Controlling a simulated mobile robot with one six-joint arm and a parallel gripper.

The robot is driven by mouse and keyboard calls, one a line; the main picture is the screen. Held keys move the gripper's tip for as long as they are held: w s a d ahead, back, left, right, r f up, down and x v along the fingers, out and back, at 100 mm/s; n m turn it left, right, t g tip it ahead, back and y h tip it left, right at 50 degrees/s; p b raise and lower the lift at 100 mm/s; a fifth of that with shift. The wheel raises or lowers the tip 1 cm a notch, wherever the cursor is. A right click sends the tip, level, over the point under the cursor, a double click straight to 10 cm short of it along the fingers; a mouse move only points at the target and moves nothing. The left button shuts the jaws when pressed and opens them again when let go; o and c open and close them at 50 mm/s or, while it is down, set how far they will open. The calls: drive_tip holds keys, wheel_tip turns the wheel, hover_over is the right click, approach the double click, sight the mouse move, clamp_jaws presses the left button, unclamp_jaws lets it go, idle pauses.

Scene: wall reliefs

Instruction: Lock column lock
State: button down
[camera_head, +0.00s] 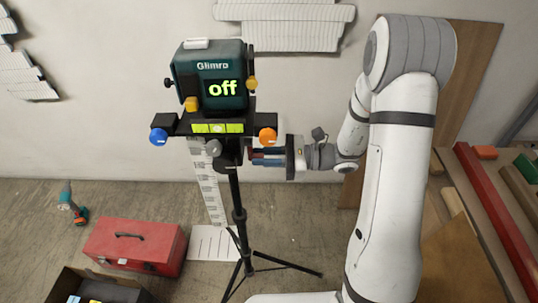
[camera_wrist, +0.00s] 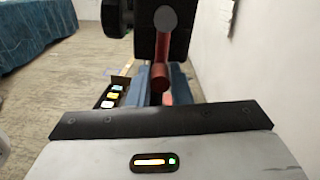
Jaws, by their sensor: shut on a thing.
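A dark green device (camera_head: 210,80) with a lit "off" display stands on a black tripod (camera_head: 236,200). My gripper (camera_head: 258,156) reaches in from the right, just below the device's black base plate, at the head of the tripod. Its blue fingers are shut on a red lever, apparently the column lock; only a little red shows between them in the head view. In the wrist view the red lever (camera_wrist: 160,75) sits between the blue fingers (camera_wrist: 163,88), in front of a dark block. The lever's far end and pivot are partly hidden.
A blue knob (camera_head: 158,136) and an orange knob (camera_head: 267,136) flank the base plate; a grey knob (camera_head: 213,147) sits below it. A red toolbox (camera_head: 133,243), a black open box (camera_head: 100,288) and a drill (camera_head: 72,203) lie on the floor. Boards (camera_head: 480,215) stand right.

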drive_tip(key=c, duration=1.3)
unclamp_jaws()
drive_tip(key=shift+a, duration=0.1)
drive_tip(key=shift+s+d, duration=0.15)
drive_tip(key=shift+d, duration=3.75)
drive_tip(key=s+a+r+n+g+h+p, duration=0.15)
drive_tip(key=s+r+n+g+h, duration=0.3)
drive_tip(key=s+n+h, duration=0.5)
drive_tip(key=s+d+r+n+t+h+p, duration=0.1)
drive_tip(key=s+d+r+n+t+h, duration=0.1)
drive_tip(key=d, duration=0.1)
drive_tip(key=s+d+r+n+t+h+p, duration=0.1)
drive_tip(key=d+r+n+t+h, duration=0.1)
drive_tip(key=r+h, duration=0.1)
drive_tip(key=s+d+r+n+t+h+p, duration=0.1)
drive_tip(key=s+d+r+n+t+h, duration=0.1)
drive_tip(key=d+n+h, duration=0.1)
drive_tip(key=shift+s+d+r+t+h, duration=0.25)
drive_tip(key=shift+s+d+r, duration=0.1)
